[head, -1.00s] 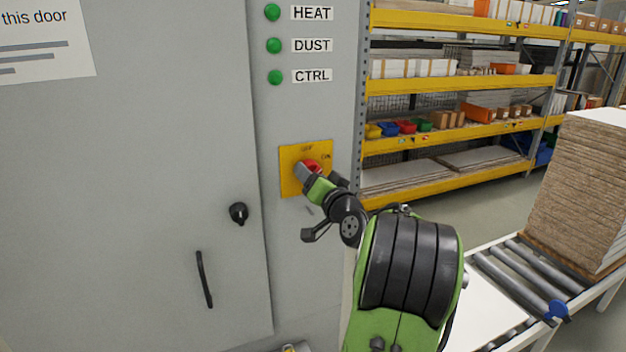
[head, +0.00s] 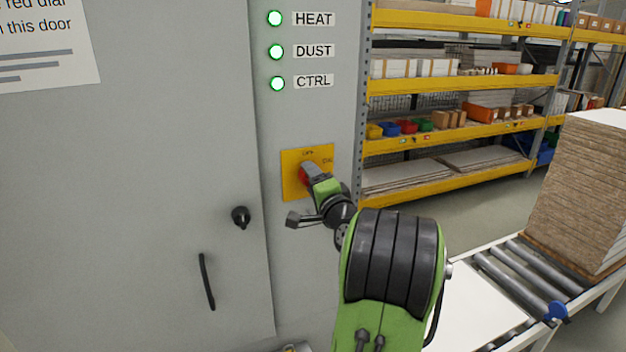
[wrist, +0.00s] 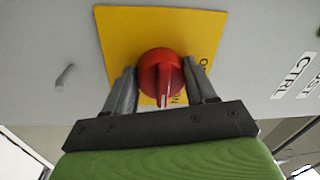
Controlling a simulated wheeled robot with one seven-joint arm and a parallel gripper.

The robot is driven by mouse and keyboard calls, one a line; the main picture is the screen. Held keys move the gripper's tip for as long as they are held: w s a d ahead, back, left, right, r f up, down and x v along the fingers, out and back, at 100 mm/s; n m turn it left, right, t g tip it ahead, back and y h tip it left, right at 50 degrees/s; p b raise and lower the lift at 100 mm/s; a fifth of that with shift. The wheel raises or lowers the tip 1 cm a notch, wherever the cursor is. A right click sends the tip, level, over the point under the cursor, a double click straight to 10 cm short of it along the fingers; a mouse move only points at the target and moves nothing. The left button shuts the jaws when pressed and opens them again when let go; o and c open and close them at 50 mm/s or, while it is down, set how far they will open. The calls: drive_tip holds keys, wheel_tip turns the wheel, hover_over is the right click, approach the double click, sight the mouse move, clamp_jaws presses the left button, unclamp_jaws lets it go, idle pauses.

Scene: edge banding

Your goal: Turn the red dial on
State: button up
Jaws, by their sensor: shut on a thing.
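The red dial (wrist: 160,76) sits on a yellow plate (wrist: 122,34) on the grey cabinet. In the wrist view its white pointer mark lines up with the ON lettering. My gripper (wrist: 163,88) is shut on the dial, one finger on each side. In the head view the dial (head: 304,176) is partly hidden behind my gripper (head: 309,172), and the yellow plate (head: 290,185) shows around it. The HEAT (head: 274,18), DUST (head: 276,51) and CTRL (head: 277,83) lamps above glow bright white-green.
The cabinet door (head: 150,150) at the left has a black knob (head: 240,216) and a black handle (head: 206,281). Yellow shelving (head: 460,85) stands behind at the right. A roller conveyor (head: 510,275) with a stack of boards (head: 580,195) is at the lower right.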

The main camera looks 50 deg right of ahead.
idle(0.5)
drive_tip(key=o, duration=1)
drive_tip(key=shift+o, duration=0.2)
drive_tip(key=b+v, duration=0.5)
drive_tip(key=v, duration=1)
drive_tip(key=shift+s+a, duration=0.25)
drive_tip(key=shift+s, duration=0.05)
drive_tip(key=shift+f, duration=0.1)
